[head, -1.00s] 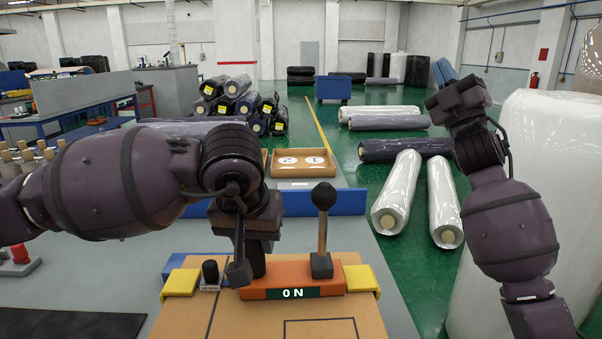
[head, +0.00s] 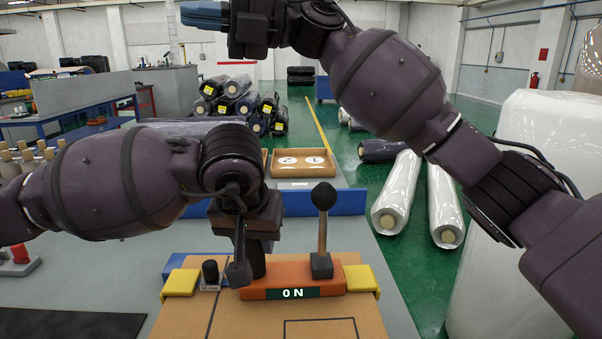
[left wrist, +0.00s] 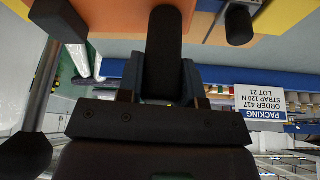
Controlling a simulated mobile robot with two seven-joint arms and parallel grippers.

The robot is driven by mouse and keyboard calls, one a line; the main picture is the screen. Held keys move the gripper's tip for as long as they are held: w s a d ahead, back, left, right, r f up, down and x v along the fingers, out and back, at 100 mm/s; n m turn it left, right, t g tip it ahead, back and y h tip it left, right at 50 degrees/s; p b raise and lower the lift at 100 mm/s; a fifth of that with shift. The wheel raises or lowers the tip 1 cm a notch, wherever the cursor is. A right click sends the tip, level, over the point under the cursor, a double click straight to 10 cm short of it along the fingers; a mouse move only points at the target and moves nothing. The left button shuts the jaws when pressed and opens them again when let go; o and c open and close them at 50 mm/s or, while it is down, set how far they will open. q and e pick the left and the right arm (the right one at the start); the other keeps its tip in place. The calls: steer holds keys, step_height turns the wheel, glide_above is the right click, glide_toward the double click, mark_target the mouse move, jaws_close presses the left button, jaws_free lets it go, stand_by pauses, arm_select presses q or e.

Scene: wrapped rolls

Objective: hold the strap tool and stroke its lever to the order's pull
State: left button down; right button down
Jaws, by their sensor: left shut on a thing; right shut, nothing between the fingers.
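The strap tool (head: 290,276) has an orange body with a display reading 0 N and sits on a cardboard box (head: 270,318). Its lever (head: 322,230), a grey rod with a black knob, stands upright at the tool's right end. My left gripper (head: 252,258) is at the tool's left part, shut on its dark grip; the left wrist view shows the black grip (left wrist: 164,50) between the fingers. The fingertips are partly hidden. The lever also shows at left there (left wrist: 40,100). My right gripper (head: 203,15) is shut and empty, high at the top, far above the tool.
An upside-down sign (left wrist: 262,103) in the left wrist view reads packing order 417, strap 120 N, lot 21. Yellow corner pieces (head: 360,279) flank the tool, with a small black knob (head: 210,271) at left. A tray (head: 302,161) stands behind; wrapped rolls (head: 397,192) lie at right.

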steer(key=s+a+f+m+h, duration=0.1)
steer(key=a+f+m+h, duration=0.1)
steer(key=f+h, duration=0.4)
steer(key=s+a+f+m+h, duration=0.1)
steer(key=a+f+h, duration=0.2)
steer(key=f+h, duration=0.3)
steer(key=w+d+m+t+h, duration=0.3)
steer(key=d+m+h, duration=0.5)
steer(key=d, duration=0.4)
steer(key=shift+h, duration=0.8)
